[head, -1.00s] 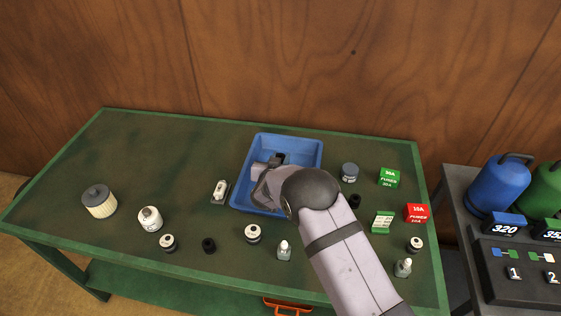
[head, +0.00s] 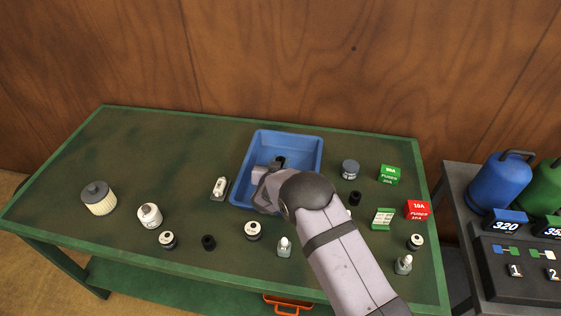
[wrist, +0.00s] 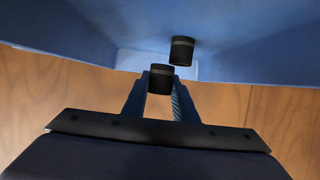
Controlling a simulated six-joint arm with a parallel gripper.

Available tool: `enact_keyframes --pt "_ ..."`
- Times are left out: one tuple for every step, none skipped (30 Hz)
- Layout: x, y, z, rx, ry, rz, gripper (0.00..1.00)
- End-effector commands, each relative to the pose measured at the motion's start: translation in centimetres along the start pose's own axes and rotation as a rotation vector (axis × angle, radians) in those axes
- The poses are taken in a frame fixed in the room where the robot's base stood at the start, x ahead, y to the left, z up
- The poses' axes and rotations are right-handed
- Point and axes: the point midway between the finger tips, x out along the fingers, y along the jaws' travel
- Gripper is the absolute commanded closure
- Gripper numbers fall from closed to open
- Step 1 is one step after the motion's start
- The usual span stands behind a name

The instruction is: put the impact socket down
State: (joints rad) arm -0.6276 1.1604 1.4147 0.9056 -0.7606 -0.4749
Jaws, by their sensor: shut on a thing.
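My gripper (wrist: 160,98) is shut on a black impact socket (wrist: 159,77) with a grey band, seen between the fingertips in the wrist view. A second, similar black socket (wrist: 181,50) is just beyond it, against a pale patch in the blue tray. In the head view, my gripper (head: 273,166) is over the blue tray (head: 306,147). My arm hides part of the tray's right and front, and the held socket cannot be made out clearly there. Whether it touches the tray floor I cannot tell.
Other black sockets stand on the green table (head: 130,150), one at front (head: 208,242) and one right of the tray (head: 354,198). A white part (head: 220,187) is close left of the tray. Several bottles and boxes are around. The table's back left is clear.

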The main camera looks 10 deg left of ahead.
Motion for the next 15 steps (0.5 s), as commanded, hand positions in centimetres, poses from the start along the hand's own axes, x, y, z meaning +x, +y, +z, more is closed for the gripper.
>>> enact_keyframes --pt "0.03 -0.01 0.00 0.000 0.001 0.000 1.00" --pt "0.02 -0.01 -0.04 0.001 0.001 0.000 1.00" --pt "0.01 -0.01 -0.05 0.000 0.001 0.000 1.00" --pt "0.01 0.00 -0.01 0.000 0.000 0.000 0.67" --pt "0.01 0.00 -0.01 0.000 0.000 0.000 0.60" --pt "0.01 0.00 -0.01 0.000 0.000 0.000 0.56" --pt "0.00 0.00 -0.01 0.000 0.000 0.000 0.56" --pt "0.00 0.00 -0.02 0.000 0.000 0.000 0.56" --pt "0.00 0.00 -0.01 0.000 0.000 0.000 0.56" --pt "0.00 -0.01 -0.02 0.000 0.000 0.000 0.56" --pt "0.00 -0.01 -0.02 0.000 0.000 0.000 0.56" --pt "0.00 -0.01 -0.02 0.000 0.000 0.000 0.56" --pt "0.00 -0.01 -0.02 0.000 0.000 0.000 0.56" --pt "0.00 -0.01 -0.03 0.000 0.000 0.000 0.56" --pt "-0.02 0.00 -0.08 0.000 0.000 0.000 0.56"
